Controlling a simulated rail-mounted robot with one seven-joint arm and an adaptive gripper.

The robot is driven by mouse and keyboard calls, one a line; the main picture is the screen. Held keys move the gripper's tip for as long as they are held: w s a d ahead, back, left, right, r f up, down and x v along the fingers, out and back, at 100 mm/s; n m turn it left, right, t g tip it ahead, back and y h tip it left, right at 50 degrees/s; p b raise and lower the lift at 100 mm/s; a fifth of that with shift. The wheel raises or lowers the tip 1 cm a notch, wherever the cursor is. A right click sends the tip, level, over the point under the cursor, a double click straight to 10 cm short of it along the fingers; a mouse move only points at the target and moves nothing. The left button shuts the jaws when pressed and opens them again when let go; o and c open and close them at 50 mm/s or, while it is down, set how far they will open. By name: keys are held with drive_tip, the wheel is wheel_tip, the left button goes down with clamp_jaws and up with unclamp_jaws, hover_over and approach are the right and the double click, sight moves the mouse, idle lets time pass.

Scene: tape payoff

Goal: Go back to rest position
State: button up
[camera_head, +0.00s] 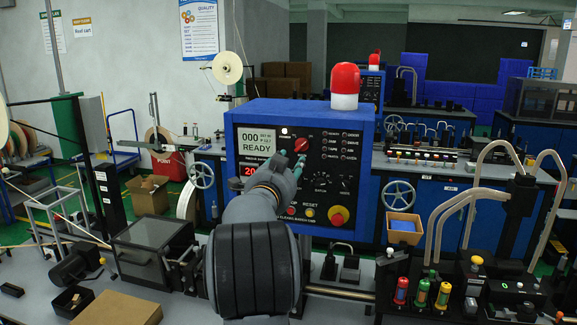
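My arm reaches up from the bottom middle toward the blue control box (250,113). My gripper (290,160) is at the front panel, just below a red rotary switch (302,145). Its teal fingertips show near the panel, but I cannot tell whether they touch the switch or how far apart they are. The display (256,143) reads "000" and "READY". A red number display (250,169) below it is partly hidden by my gripper. A red beacon (345,80) stands on top of the box.
A yellow-ringed red button (338,216) is at the panel's lower right. A dark-lidded box (150,240) and a cardboard box (118,308) are at the left. Colored cylinders (422,292) and curved tubes (470,205) stand at the right. More workstations stand behind.

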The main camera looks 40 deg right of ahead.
sight(300, 148)
drive_tip(key=shift+s+a, duration=0.15)
idle(0.4)
drive_tip(key=x, duration=0.6)
drive_tip(key=p+x, duration=0.1)
drive_tip(key=x, duration=0.5)
drive_tip(key=shift+r, duration=0.2)
drive_tip(key=shift+f+n+p, duration=0.1)
drive_tip(key=shift+n+p, duration=0.3)
drive_tip(key=shift+p, duration=0.05)
drive_tip(key=shift+s+a+f+b, duration=0.2)
drive_tip(key=shift+f+b, duration=0.1)
drive_tip(key=shift+b, duration=0.3)
drive_tip(key=shift+s+a+r, duration=0.2)
drive_tip(key=shift+s+a, duration=0.1)
drive_tip(key=shift+a, duration=0.15)
drive_tip(key=shift+w+d+f, duration=0.1)
drive_tip(key=shift+d, duration=0.05)
